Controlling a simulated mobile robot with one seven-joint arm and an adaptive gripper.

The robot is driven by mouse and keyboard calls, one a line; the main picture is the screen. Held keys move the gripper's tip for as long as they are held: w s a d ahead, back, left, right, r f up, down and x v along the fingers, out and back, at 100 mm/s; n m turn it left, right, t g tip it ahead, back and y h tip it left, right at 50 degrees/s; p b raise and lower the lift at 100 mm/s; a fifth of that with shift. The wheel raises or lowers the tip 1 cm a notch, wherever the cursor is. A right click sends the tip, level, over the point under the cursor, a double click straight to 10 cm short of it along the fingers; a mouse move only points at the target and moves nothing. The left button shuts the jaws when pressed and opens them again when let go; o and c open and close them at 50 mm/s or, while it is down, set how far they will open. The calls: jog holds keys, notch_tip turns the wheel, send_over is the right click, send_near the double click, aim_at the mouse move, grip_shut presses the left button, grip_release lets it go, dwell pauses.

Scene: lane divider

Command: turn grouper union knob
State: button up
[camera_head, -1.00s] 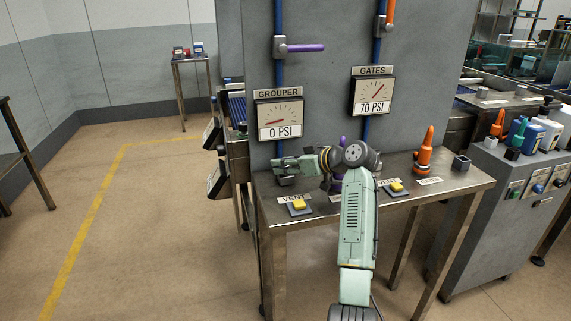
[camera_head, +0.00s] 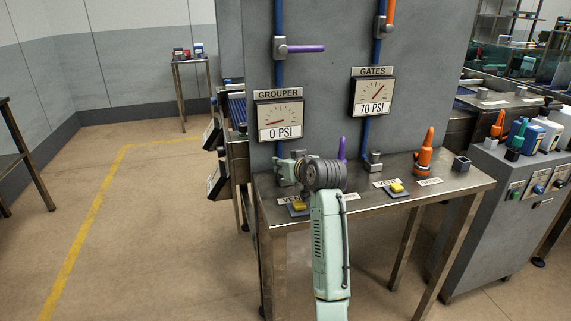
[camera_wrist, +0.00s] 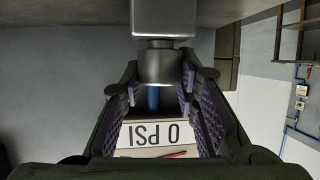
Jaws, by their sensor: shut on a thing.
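The grouper union knob (camera_wrist: 158,66) is a grey round collar below a square grey block in the wrist view. It sits at the foot of the blue grouper pipe (camera_wrist: 153,98). My gripper (camera_wrist: 160,80) has its purple-padded fingers on either side of the knob and is shut on it. In the head view my gripper (camera_head: 288,170) is at the bottom of the grouper pipe, and my wrist mostly hides the knob. The grouper gauge (camera_head: 279,121) reads 0 PSI and also shows upside down in the wrist view (camera_wrist: 153,137).
A purple upright piece (camera_head: 342,149) stands behind my wrist. A yellow vent button (camera_head: 298,206) is partly covered by my arm; another (camera_head: 396,188) lies right. The gates gauge (camera_head: 372,95) reads 70 PSI. An orange cone-shaped piece (camera_head: 425,151) stands on the steel table (camera_head: 460,183).

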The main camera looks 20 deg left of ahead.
jog(key=m+t+h+p, duration=0.1)
jog(key=m+t+h, duration=0.1)
jog(key=m+h, duration=0.2)
jog(key=shift+a+m+h+p, duration=0.15)
jog(key=shift+m+h+p, duration=0.15)
jog(key=shift+h+p, duration=0.1)
jog(key=m+t+h, duration=0.1)
jog(key=m+h, duration=0.2)
jog(key=h, duration=0.1)
jog(key=shift+m, duration=0.4)
jog(key=m+h, duration=0.4)
jog(key=h, duration=0.1)
jog(key=shift+f+g+b, duration=0.1)
jog(key=shift+g+b, duration=0.3)
jog(key=m+g+h, duration=0.1)
jog(key=m+h, duration=0.1)
jog(key=m+g+h+b, duration=0.1)
jog(key=m+h, duration=0.1)
jog(key=shift+m+g+h, duration=0.3)
jog(key=shift+d+m, duration=0.2)
jog(key=shift+m, duration=0.1)
jog(key=o, duration=1.2)
jog(key=shift+h, duration=0.3)
jog(key=shift+a, duration=0.1)
jog(key=v, duration=1.2)
jog(key=shift+r, duration=0.3)
